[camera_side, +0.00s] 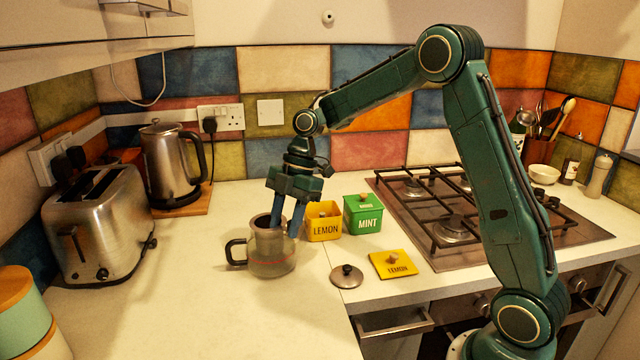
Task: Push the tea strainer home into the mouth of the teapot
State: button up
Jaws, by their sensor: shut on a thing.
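The glass teapot (272,266) stands upright on the white counter, its dark handle pointing left and a thin red line around its body. The grey cylindrical tea strainer (268,243) is at the teapot's mouth, its lower part within the glass and its upper part standing above the rim. My gripper (285,230) comes down from above and is shut on the strainer, with its blue fingers at the strainer's right side. Whether the strainer touches the teapot's rim all round cannot be told at this size.
An open yellow lemon tin (323,222) and a closed green mint tin (363,216) stand close behind to the right. A round lid (347,275) and the yellow tin lid (392,264) lie to the right.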

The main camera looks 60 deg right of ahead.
jog(key=shift+f, duration=1)
jog(key=o, duration=1.2)
jog(key=shift+r, duration=0.1)
jog(key=v, duration=1.3)
jog(key=shift+d+r, duration=0.2)
jog(key=shift+s+a+r, duration=0.1)
jog(key=shift+r, duration=0.05)
